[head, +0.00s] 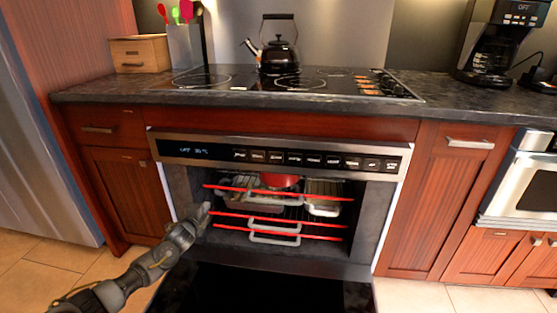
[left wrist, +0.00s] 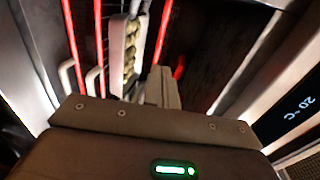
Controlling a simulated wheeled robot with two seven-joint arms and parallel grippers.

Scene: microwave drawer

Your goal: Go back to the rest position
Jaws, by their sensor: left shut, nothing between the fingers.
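My left gripper (head: 204,212) is in front of the open oven (head: 180,190), near the left side of its opening. It is shut with nothing in it. In the left wrist view its fingers (left wrist: 162,85) point toward the racks and the trays inside. My left arm comes in from the lower left of the head view. My right gripper does not show in either view.
The oven door (head: 260,285) hangs down open. Red-edged racks (head: 278,213) hold trays and a red pot (head: 280,180). A kettle (head: 276,50) stands on the cooktop (head: 330,82). A coffee maker (head: 495,45) stands at right, a microwave (head: 520,185) below it.

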